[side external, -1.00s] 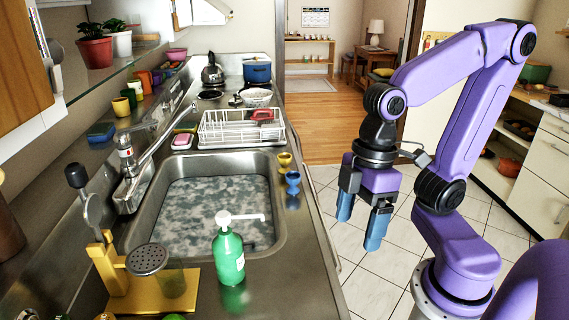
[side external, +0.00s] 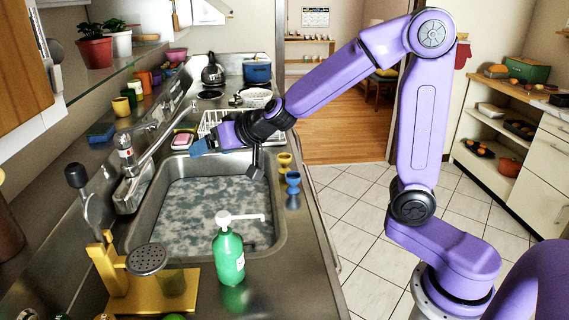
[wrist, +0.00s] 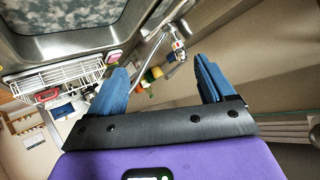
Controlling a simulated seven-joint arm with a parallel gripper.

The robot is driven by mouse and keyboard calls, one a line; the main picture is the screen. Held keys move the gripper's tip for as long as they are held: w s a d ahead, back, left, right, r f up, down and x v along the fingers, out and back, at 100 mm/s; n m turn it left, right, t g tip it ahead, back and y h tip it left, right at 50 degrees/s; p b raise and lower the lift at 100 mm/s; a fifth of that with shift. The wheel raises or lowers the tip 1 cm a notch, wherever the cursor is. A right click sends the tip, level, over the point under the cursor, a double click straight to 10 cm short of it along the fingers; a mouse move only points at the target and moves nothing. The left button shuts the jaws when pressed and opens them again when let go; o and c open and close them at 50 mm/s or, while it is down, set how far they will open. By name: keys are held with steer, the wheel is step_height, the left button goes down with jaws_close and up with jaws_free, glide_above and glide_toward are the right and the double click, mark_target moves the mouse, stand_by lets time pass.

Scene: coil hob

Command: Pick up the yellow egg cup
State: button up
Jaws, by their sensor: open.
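The yellow egg cup (side external: 284,161) stands upright on the steel counter along the right rim of the sink in the side external view. A blue egg cup (side external: 292,184) stands just in front of it. My gripper (side external: 199,147) is over the far left part of the sink, left of the yellow egg cup and clearly apart from it, pointing left. In the wrist view its two blue fingers (wrist: 165,75) are spread with nothing held between them. I cannot make out the yellow egg cup in the wrist view.
The sink (side external: 275,235) holds murky water. A white dish rack (side external: 208,124) stands behind it, partly hidden by my arm. A tap (side external: 127,160) is at the left, a green soap bottle (side external: 229,258) in front. Coloured cups (side external: 121,106) stand on the left ledge.

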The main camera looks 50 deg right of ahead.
mark_target(284, 157)
steer(key=s+d+f+m+g+h, duration=0.15)
steer(key=d+m+h, duration=0.4)
steer(key=d, duration=0.55)
steer(key=d+f+m+g+h, duration=0.2)
steer(key=d+m+g+h, duration=0.15)
steer(key=d+h, duration=0.5)
step_height(284, 157, down, 8)
steer(key=d+y, duration=0.2)
steer(key=shift+t, duration=0.3)
steer(key=x, duration=1.2)
steer(key=shift+w+a, duration=0.15)
steer(key=shift+w, duration=0.05)
steer(key=shift+r+x, duration=0.15)
steer(key=shift+x, duration=1.2)
steer(key=shift+r+x, duration=0.15)
steer(key=shift+x, duration=1.2)
steer(key=c, duration=1.1)
